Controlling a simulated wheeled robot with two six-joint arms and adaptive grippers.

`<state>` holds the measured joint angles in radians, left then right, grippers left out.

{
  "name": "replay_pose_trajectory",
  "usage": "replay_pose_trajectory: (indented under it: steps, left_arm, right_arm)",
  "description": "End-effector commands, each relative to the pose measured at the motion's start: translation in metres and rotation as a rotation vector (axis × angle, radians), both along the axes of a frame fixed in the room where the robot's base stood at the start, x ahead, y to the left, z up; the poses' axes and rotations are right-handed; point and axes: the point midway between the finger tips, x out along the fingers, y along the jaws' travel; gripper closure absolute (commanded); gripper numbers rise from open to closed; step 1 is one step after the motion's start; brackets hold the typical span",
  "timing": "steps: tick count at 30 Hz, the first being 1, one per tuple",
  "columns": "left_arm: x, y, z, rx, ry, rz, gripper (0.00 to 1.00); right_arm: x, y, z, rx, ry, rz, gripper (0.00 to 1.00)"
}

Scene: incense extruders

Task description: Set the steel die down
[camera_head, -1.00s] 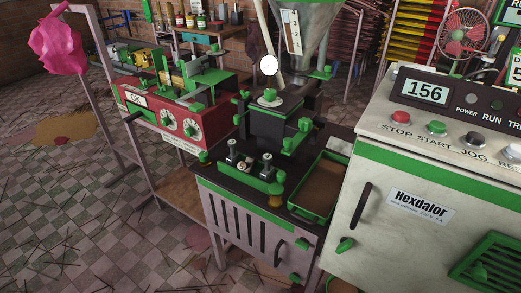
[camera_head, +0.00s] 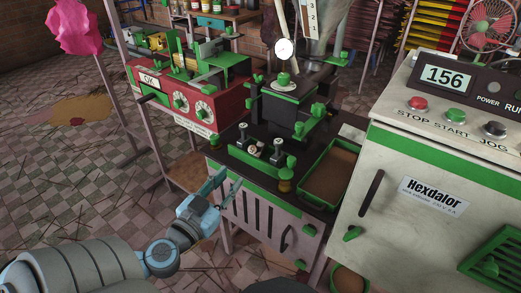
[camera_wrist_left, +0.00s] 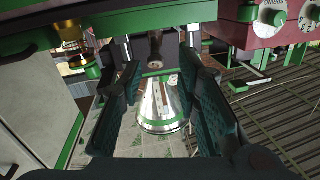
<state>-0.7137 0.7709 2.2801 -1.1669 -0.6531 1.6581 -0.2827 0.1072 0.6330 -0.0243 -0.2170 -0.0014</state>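My left gripper (camera_head: 224,186) is in front of the black-topped extruder bench (camera_head: 232,158), at its front left corner. Its teal fingers are apart in the left wrist view (camera_wrist_left: 158,105), with nothing seen held between them. A small pale round piece (camera_head: 252,149), which may be the steel die, sits between two posts on the bench top. It is too small to identify surely. My right gripper is not in view.
A white Hexdalor cabinet (camera_head: 432,197) stands right of the bench. A green-rimmed tray (camera_head: 327,178) lies on the bench's right side. A red machine (camera_head: 190,98) stands behind left. In the wrist view, the shiny hopper (camera_wrist_left: 160,104) appears upside down beyond the fingers.

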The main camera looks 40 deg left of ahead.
Motion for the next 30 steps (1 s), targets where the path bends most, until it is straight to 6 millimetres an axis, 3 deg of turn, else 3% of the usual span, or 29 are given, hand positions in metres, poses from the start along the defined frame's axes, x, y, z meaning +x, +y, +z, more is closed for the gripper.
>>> replay_pose_trajectory:
  steps: [3,9,16,21,24,30]
  left_arm:
    - [0.021,-0.002,0.010,-0.017,-0.033,-0.013,0.70]
    - [0.072,0.006,0.009,-0.019,-0.028,-0.011,0.70]
    - [0.098,0.009,0.008,-0.017,-0.026,-0.012,0.70]
    - [0.131,0.012,0.006,-0.018,-0.025,-0.011,0.70]
    - [0.141,0.013,0.006,-0.017,-0.024,-0.013,0.70]
    - [0.141,0.013,0.005,-0.015,-0.022,-0.014,0.73]
  right_arm:
    - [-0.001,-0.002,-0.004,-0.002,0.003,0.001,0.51]
    - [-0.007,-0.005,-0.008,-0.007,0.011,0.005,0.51]
    - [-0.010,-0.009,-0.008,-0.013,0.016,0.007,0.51]
    - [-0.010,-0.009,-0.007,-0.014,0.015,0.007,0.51]
    - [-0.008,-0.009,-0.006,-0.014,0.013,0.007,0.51]
    - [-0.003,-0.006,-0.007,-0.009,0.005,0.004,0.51]
